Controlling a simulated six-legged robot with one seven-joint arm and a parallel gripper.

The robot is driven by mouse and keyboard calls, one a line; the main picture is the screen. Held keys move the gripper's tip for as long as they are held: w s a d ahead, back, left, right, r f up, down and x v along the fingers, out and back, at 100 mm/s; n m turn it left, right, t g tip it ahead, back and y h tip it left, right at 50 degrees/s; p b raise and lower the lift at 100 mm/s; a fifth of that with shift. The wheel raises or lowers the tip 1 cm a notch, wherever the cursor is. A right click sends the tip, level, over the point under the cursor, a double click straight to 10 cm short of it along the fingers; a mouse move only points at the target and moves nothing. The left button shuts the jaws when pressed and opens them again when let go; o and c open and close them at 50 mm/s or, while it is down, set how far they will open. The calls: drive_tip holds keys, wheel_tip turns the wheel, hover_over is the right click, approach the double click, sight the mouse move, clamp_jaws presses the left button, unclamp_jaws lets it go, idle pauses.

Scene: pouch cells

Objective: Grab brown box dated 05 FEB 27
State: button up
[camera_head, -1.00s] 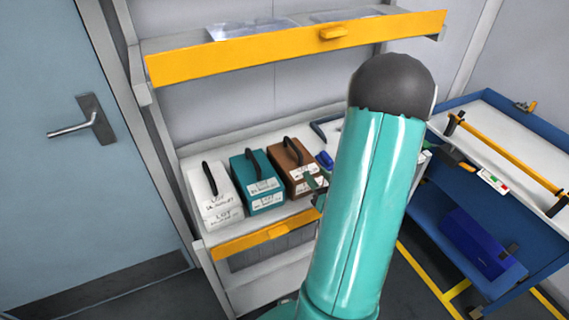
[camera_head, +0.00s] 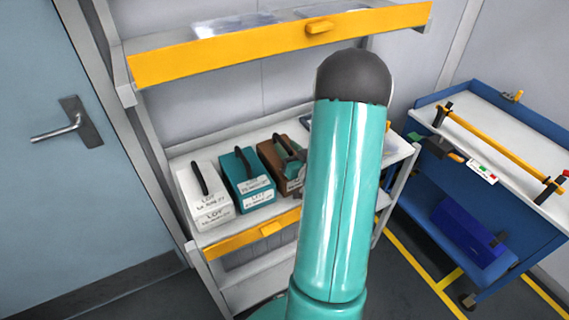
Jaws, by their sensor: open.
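The brown box (camera_head: 268,153) stands on the middle shelf, the rightmost of three boxes in a row, with a dark handle on top. Its label is mostly hidden, so I cannot read its date. My gripper (camera_head: 291,164) is open at the brown box's right front, overlapping its top and label in the picture. I cannot tell whether it touches the box or where exactly the fingers lie around the handle. My teal arm hides much of what lies right of the box.
A teal box (camera_head: 243,170) stands just left of the brown box, and a white box (camera_head: 203,185) left of that; both have dark handles. A yellow-edged shelf (camera_head: 250,58) hangs above. A blue cart (camera_head: 500,182) stands at the right, a door (camera_head: 40,180) at the left.

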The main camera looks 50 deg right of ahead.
drive_tip(key=shift+x, duration=1.05)
drive_tip(key=shift+c, duration=0.3)
clamp_jaws()
drive_tip(key=shift+r, duration=0.1)
